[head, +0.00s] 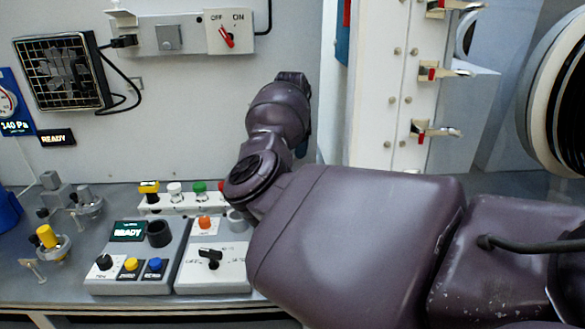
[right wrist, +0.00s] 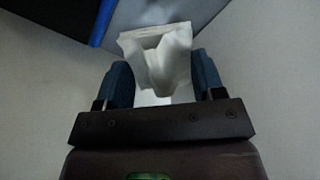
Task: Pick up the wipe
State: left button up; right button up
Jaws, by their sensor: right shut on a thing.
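The wipe (right wrist: 158,58) is a white, crumpled, folded piece in the right wrist view. My right gripper (right wrist: 163,85) is shut on it, with the wipe between its two blue fingers. In the head view my right arm reaches in from the right, and its hand is mostly hidden behind the wrist near the back wall. The wipe does not show in the head view. My left gripper is not in either view.
A control box with a READY display (head: 129,230) and a switch box with a black knob (head: 210,257) stand on the grey bench. Small coloured-cap bottles stand in a white rack (head: 180,205). A fan (head: 62,73) and an OFF/ON switch (head: 228,33) are on the wall.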

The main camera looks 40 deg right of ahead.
notch_tip(320, 180, up, 16)
jog(key=p, duration=0.1)
jog(key=shift+p, duration=0.3)
jog(key=shift+f, duration=0.1)
